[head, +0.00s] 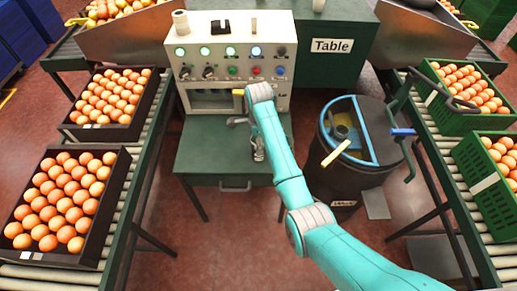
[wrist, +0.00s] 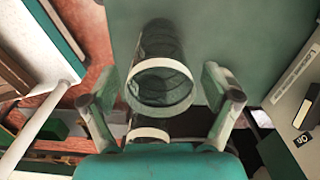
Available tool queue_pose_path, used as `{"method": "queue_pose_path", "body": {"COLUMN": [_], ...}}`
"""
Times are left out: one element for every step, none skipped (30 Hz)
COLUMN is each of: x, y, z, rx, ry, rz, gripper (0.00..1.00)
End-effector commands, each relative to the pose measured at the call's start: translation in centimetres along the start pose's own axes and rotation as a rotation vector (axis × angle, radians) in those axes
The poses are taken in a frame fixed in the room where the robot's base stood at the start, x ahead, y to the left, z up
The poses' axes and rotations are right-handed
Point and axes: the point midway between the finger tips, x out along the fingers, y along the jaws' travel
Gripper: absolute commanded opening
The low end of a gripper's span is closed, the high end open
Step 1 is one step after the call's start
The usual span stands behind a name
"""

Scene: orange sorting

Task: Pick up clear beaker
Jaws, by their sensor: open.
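A clear beaker (wrist: 160,85) with a pale rim shows in the wrist view, its see-through body against a green surface. My gripper (wrist: 161,92) is open, with one finger on each side of the beaker and visible gaps between. In the head view my gripper (head: 247,137) is over the small green table (head: 210,153) in front of the control panel. I cannot make out the beaker in the head view; my arm and gripper cover that area. A second pale-rimmed round item (wrist: 148,133) shows below the beaker in the wrist view, partly hidden by my gripper.
The control panel (head: 230,50) with buttons and knobs stands right behind the table. A dark bin (head: 352,165) with a blue-edged opening stands to the right. Conveyors with black crates (head: 60,235) and green crates (head: 455,120) of oranges flank both sides.

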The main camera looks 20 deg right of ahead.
Motion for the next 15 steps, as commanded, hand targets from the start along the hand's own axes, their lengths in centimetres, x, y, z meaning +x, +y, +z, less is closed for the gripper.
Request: {"method": "queue_pose_path", "body": {"x": [0.7, 1.1, 1.4, 1.6, 1.8, 1.9, 2.0, 2.0, 2.1, 2.0, 2.0, 2.0, 2.0, 2.0, 2.0], "y": [0.1, 0.0, 0.0, 0.0, 0.0, 0.0, 0.0, 0.0, 0.0, 0.0, 0.0, 0.0, 0.0, 0.0, 0.0], "z": [0.0, 0.0, 0.0, 0.0, 0.0, 0.0, 0.0, 0.0, 0.0, 0.0, 0.0, 0.0, 0.0, 0.0, 0.0], "rx": [0.000, 0.000, 0.000, 0.000, 0.000, 0.000, 0.000, 0.000, 0.000, 0.000, 0.000, 0.000, 0.000, 0.000, 0.000], "ry": [0.001, 0.001, 0.000, 0.000, 0.000, 0.000, 0.000, 0.000, 0.000, 0.000, 0.000, 0.000, 0.000, 0.000, 0.000], "rz": [0.003, 0.002, 0.002, 0.002, 0.002, 0.001, 0.001, 0.000, 0.000, 0.000, 0.000, 0.000, 0.000, 0.000, 0.000], "gripper": [0.88, 0.88, 0.88, 0.88, 0.88, 0.88, 0.88, 0.88, 0.88, 0.88, 0.88, 0.88, 0.88, 0.80, 0.70]}}
